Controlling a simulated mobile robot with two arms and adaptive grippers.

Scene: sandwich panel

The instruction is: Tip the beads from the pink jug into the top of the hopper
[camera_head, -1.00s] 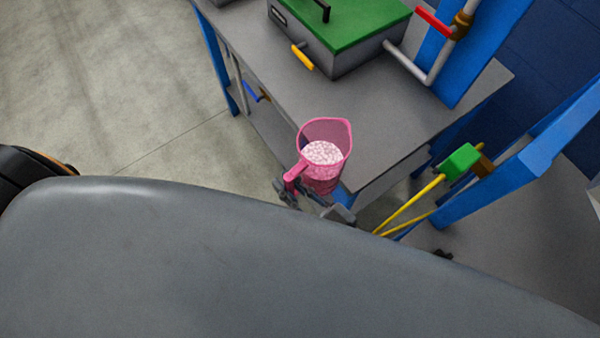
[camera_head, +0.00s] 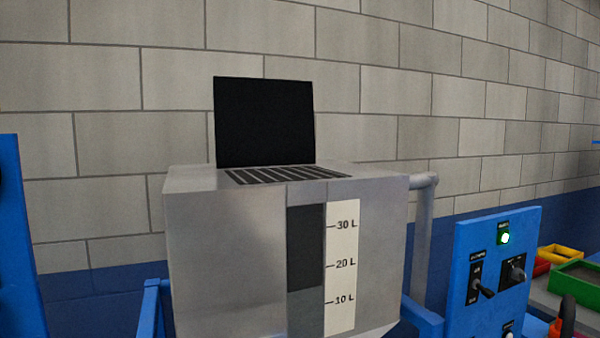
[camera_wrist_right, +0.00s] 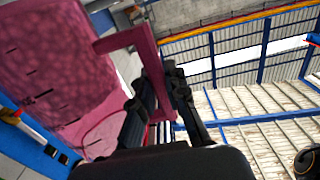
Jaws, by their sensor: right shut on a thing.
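The hopper (camera_head: 235,250) is a grey metal box in the middle of the head view. A slotted grate (camera_head: 285,175) lies on its top, and its black lid (camera_head: 265,122) stands open at the back. My right gripper (camera_wrist_right: 158,80) is shut on the handle of the pink jug (camera_wrist_right: 60,75) in the right wrist view. Speckled texture shows through the jug's wall, seemingly the beads; the jug's opening is not clearly seen. The jug and both grippers are outside the head view, so their distance from the hopper cannot be told.
A white litre scale (camera_head: 342,265) and dark window are on the hopper's front. A blue control panel (camera_head: 490,270) with a lit green lamp stands at right. A grey pipe (camera_head: 424,230) runs beside the hopper. A blue post (camera_head: 20,240) is at far left.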

